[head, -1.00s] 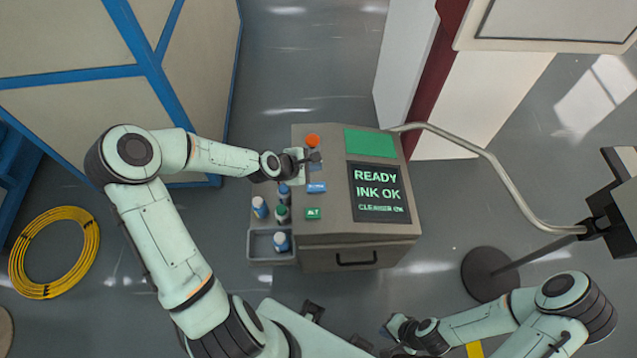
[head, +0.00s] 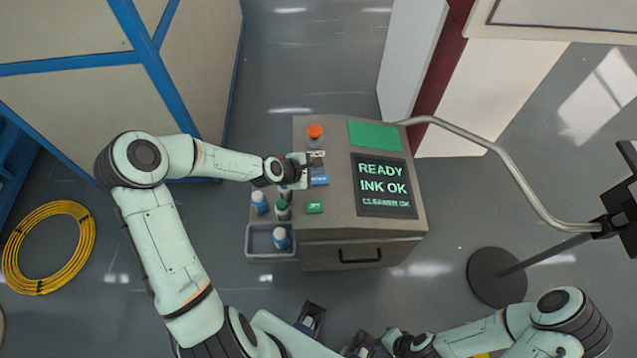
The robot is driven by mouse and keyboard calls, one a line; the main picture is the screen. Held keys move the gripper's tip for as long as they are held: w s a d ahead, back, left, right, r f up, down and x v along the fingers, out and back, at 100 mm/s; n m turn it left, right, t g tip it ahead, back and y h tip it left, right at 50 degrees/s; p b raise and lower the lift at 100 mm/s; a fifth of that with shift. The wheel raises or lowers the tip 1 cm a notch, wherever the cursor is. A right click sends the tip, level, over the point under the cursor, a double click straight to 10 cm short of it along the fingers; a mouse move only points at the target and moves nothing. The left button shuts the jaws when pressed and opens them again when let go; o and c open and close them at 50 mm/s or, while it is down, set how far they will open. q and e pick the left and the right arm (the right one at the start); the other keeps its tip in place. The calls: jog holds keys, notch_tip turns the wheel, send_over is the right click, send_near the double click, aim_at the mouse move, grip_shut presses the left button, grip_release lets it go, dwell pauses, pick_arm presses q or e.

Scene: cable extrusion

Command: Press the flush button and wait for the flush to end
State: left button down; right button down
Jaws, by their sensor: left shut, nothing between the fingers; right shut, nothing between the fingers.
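The printer cabinet (head: 335,228) stands in the middle, with a control strip on the left of its top. A blue button (head: 320,181) with small white lettering sits there; I cannot read it surely as the flush button. A green button (head: 314,207) is nearer and an orange knob (head: 315,131) is farther. The screen (head: 384,185) reads READY, INK OK, CLEANER OK. My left gripper (head: 305,172) is shut and empty, just left of the blue button; I cannot tell if it touches. My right gripper (head: 362,345) is shut and empty at the bottom edge, partly cut off.
A grey tray (head: 258,246) with several bottles hangs on the cabinet's left side. A bent metal pipe (head: 510,165) runs right from the cabinet to a stand (head: 497,278). A yellow cable coil (head: 15,262) lies on the floor at left.

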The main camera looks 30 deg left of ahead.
aim_at(324, 176)
pick_arm(q)
jog(key=shift+f+b, duration=0.35)
jog(key=shift+f, duration=0.55)
jog(key=shift+f, duration=0.1)
dwell(1.2)
jog(key=shift+f, duration=0.3)
jog(key=shift+f+b, duration=0.45)
jog(key=shift+b, duration=0.05)
dwell(0.6)
dwell(0.3)
jog(key=shift+r+p, duration=0.75)
jog(key=shift+r, duration=0.15)
jog(key=shift+r, duration=0.1)
